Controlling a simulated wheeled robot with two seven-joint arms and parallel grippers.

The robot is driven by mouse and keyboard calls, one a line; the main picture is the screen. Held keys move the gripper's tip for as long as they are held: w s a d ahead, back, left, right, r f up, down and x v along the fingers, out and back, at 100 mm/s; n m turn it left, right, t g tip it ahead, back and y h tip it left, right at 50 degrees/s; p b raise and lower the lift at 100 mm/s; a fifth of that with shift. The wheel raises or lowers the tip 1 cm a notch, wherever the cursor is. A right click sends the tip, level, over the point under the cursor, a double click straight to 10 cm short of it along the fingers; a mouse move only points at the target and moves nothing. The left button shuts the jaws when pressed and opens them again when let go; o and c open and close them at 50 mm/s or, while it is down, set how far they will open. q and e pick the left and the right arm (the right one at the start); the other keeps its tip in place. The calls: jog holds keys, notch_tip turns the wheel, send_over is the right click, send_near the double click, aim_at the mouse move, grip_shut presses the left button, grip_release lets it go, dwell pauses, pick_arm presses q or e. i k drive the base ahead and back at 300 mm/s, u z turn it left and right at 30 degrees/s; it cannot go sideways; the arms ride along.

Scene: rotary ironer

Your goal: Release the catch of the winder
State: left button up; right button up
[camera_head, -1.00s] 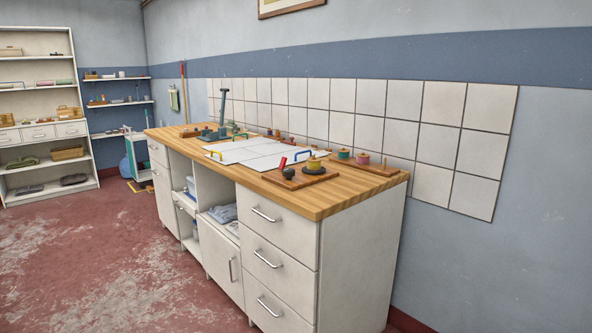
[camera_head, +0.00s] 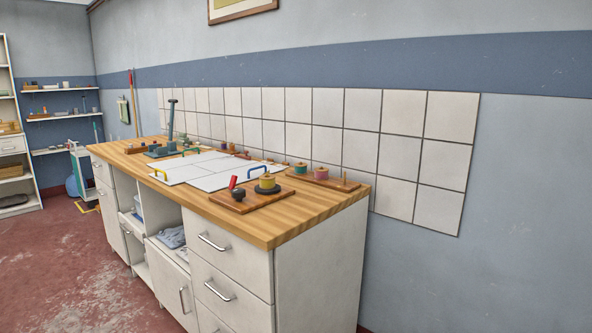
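What looks like the winder is a small wooden board (camera_head: 230,203) at the near end of the worktop. On it are a dark round knob (camera_head: 238,194), a yellow spool (camera_head: 267,182) on a dark disc, and a red lever (camera_head: 232,182) that stands up at a tilt. The lever may be the catch; at this size I cannot tell how it engages. Neither of my grippers is in view.
The wooden worktop (camera_head: 315,205) lies on a white drawer cabinet (camera_head: 320,265). White panels (camera_head: 213,181) with coloured handles lie behind the board. A rack of spools (camera_head: 321,174) stands along the tiled wall. Red floor (camera_head: 80,275) is clear at the left.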

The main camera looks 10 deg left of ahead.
aim_at(234, 179)
jog(key=z, duration=0.1)
jog(key=i, duration=1)
jog(key=u, duration=0.65)
jog(key=i, duration=0.35)
jog(key=u, duration=0.35)
